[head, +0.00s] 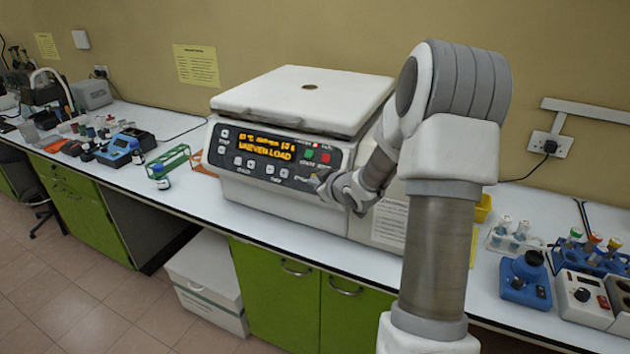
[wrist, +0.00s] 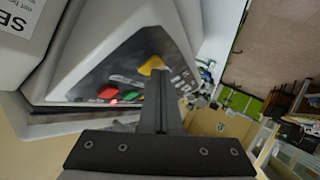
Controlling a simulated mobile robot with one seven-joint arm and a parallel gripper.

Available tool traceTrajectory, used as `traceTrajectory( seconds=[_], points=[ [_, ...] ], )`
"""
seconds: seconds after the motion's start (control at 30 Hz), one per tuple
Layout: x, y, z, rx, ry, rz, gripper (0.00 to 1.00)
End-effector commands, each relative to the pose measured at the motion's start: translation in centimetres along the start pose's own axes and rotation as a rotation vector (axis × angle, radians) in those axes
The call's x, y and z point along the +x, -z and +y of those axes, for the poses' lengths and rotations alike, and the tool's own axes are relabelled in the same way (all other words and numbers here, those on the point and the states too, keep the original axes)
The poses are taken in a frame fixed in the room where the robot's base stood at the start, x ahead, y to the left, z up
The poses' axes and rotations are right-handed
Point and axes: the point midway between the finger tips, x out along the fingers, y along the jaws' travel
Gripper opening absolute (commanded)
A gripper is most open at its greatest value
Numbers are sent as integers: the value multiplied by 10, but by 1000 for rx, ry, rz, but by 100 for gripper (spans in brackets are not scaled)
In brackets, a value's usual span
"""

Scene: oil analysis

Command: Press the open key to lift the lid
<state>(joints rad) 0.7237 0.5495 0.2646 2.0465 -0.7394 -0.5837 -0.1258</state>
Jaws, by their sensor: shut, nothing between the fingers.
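The white centrifuge (head: 285,190) stands on the bench. Its lid (head: 310,95) lies flat across the top, with a dark seam beneath it. The dark front panel (head: 232,152) has an orange lit display (head: 266,147) that seems to read "UNEVEN LOAD". Green (head: 308,155) and red (head: 325,158) keys sit to its right. In the wrist view a yellow key (wrist: 151,66) shows at my fingertips, near the green (wrist: 130,97) and red (wrist: 108,92) keys. My gripper (head: 318,182) is shut and empty at the panel's lower right. I cannot tell whether its tips (wrist: 160,76) touch the yellow key.
A green tube rack (head: 165,158) and a small bottle (head: 160,177) stand left of the centrifuge. A blue device (head: 526,278) and tube racks (head: 515,238) stand to the right. Green cabinets (head: 275,300) and a white box (head: 208,280) are below the bench edge.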

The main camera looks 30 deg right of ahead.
Motion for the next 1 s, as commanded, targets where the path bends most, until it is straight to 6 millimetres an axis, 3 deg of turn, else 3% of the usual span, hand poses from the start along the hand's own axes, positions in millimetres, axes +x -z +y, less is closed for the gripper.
traceTrajectory(
  seconds=[1.0],
  points=[
    [-10, 6, -8, 0, 1, -1, 0]
  ],
)
